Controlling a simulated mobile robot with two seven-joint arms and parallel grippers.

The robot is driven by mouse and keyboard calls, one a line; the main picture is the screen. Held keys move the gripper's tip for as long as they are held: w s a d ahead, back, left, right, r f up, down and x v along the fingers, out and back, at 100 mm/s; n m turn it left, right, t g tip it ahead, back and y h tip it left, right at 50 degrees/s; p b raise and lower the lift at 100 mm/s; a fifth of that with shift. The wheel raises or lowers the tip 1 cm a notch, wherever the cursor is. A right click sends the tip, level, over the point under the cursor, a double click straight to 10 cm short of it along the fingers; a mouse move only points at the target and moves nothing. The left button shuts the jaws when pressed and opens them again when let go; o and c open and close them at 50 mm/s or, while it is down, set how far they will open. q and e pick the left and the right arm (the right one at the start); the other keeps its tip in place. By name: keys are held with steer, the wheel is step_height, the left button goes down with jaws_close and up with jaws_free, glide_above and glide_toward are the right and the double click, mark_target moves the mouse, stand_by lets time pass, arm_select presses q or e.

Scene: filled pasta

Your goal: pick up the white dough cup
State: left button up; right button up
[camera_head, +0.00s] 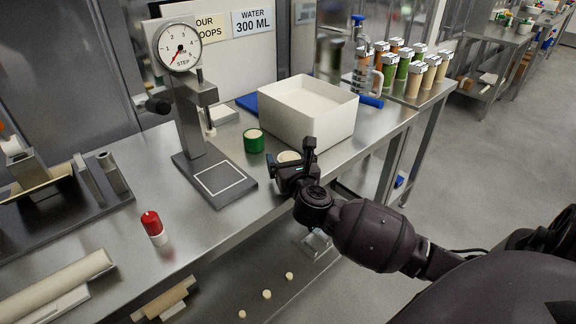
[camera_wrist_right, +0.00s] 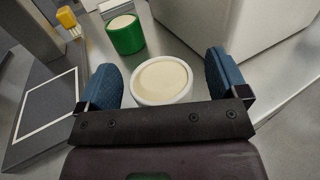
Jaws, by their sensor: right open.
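The white dough cup (camera_wrist_right: 162,81) stands upright on the steel table and is filled to the top with pale dough. In the head view only part of the cup (camera_head: 289,156) shows, behind my right gripper. My right gripper (camera_wrist_right: 168,80) is open, with one blue finger on each side of the cup. In the head view the right gripper (camera_head: 294,162) is low over the table's front edge. I cannot tell whether the fingers touch the cup. My left gripper is not in view.
A green cup (camera_head: 254,141) with pale filling stands just left of the white cup. A large white bin (camera_head: 309,115) stands close behind. A dial press (camera_head: 215,180) is to the left. A red-topped shaker (camera_head: 153,226) stands further left.

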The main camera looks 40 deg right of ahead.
steer(key=c, duration=1.1)
steer(key=shift+o, duration=0.2)
steer(key=shift+r, duration=0.1)
